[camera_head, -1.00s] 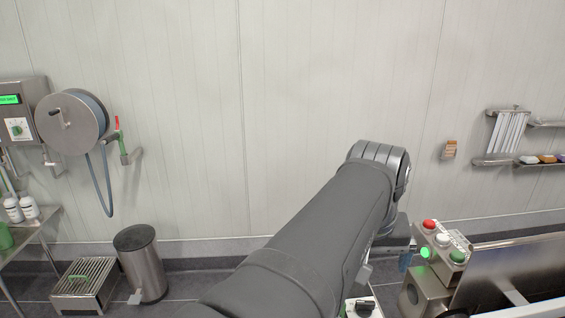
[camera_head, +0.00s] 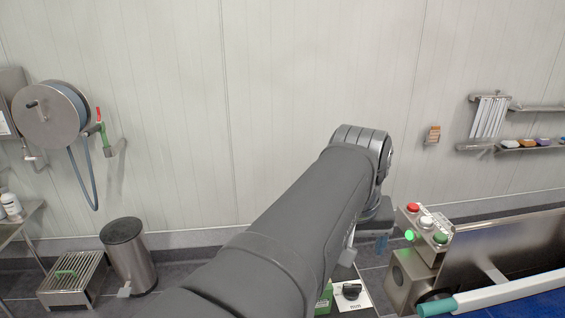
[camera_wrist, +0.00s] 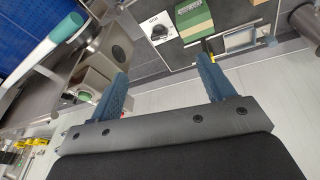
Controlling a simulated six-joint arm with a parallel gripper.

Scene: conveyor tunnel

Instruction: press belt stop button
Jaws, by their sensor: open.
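The conveyor's control box has a red button (camera_head: 412,208), a white button (camera_head: 427,222) and a green button (camera_head: 440,238) along its sloped top. A green lamp (camera_head: 409,235) glows on its side. I cannot read the labels, so I cannot tell which button is the belt stop. My gripper (camera_wrist: 162,66) is open and empty, its blue-grey fingers spread apart in the wrist view. In the head view it hangs just left of the control box, largely hidden behind my forearm, and touches no button that I can see.
A steel conveyor (camera_head: 497,248) with a blue belt (camera_head: 528,306) and a white, teal-ended rail (camera_head: 500,295) stands at right. A panel with a black knob (camera_head: 351,291) and a green box (camera_head: 324,298) lie below my arm. A bin (camera_head: 130,256) stands at left by the wall.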

